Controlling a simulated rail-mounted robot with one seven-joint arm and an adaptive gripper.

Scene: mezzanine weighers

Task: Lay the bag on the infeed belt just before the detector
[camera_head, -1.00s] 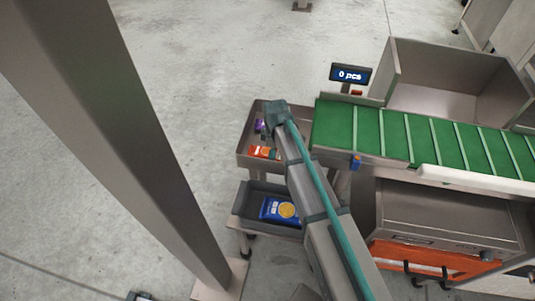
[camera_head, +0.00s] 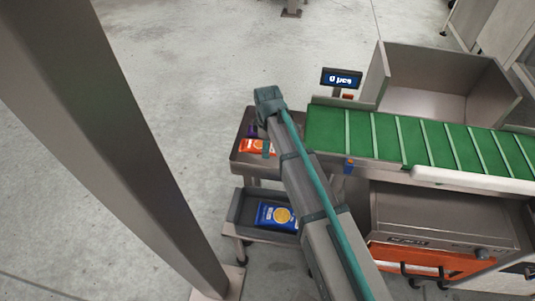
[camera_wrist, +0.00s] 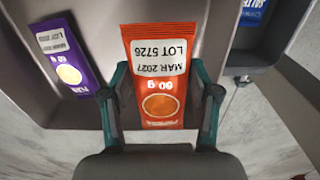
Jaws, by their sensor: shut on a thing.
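An orange bag (camera_wrist: 158,100) with a white date label is between the two teal fingers of my gripper (camera_wrist: 162,82) in the wrist view. The fingers are shut on its sides. In the head view the orange bag (camera_head: 257,147) shows over the upper grey tray, partly hidden by my arm. A green cleated belt (camera_head: 385,138) lies to the right of the bag, apart from it. I cannot make out a detector for certain.
A purple bag (camera_wrist: 68,62) lies in the upper tray (camera_head: 240,166). A blue bag (camera_head: 276,215) lies in the lower tray (camera_head: 236,207). A display (camera_head: 341,78) and a steel bin (camera_head: 425,100) stand behind the belt. A large post (camera_head: 125,150) stands at left.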

